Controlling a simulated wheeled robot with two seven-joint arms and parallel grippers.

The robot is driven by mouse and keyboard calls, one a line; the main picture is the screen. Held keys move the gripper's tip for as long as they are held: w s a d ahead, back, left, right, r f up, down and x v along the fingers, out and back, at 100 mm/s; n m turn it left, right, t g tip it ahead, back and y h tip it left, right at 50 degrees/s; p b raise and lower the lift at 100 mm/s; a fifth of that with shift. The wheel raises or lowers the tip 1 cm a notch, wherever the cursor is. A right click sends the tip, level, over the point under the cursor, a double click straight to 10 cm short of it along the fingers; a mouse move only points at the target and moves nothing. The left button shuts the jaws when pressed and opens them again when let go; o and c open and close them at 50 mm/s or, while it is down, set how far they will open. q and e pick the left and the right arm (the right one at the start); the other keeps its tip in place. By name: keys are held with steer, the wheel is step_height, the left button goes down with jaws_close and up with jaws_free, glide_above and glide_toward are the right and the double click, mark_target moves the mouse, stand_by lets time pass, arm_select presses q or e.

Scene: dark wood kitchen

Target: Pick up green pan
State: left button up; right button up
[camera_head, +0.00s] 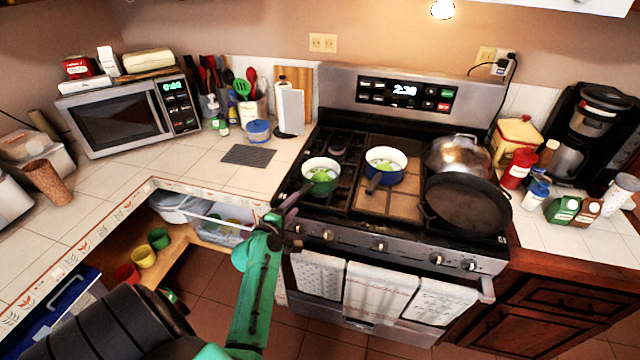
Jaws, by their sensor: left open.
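The green pan (321,187) stands on the front left of the stove, with a white inside and some green food in it. A dark handle seems to run from it toward the lower left. My left gripper (288,207) is open at the stove's front left edge, by that handle. The arm comes up from the bottom of the view. The gripper and handle overlap in the picture, so I cannot tell whether they touch. My right gripper is not in view.
A blue pan (392,177) stands right of the green one, its dark handle pointing forward. A large black skillet (466,204) and a shiny metal lid (456,155) are farther right. Towels (381,291) hang on the oven front. An open shelf with cups (144,257) lies left of my arm.

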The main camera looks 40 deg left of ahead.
mark_target(304, 191)
arm_select(q)
steer(key=b+x, duration=0.1)
steer(key=x, duration=0.1)
steer(key=b+x, duration=0.1)
steer(key=x, duration=0.2)
steer(key=b+x, duration=0.2)
steer(key=shift+w+a+f, duration=0.2)
steer(key=shift+w+f, duration=0.05)
steer(key=shift+f, duration=0.1)
steer(key=shift+w+a, duration=0.1)
steer(key=shift+w, duration=0.25)
steer(key=shift+w+r, duration=0.1)
jaws_close()
stand_by(0.3)
steer(key=shift+r, duration=0.15)
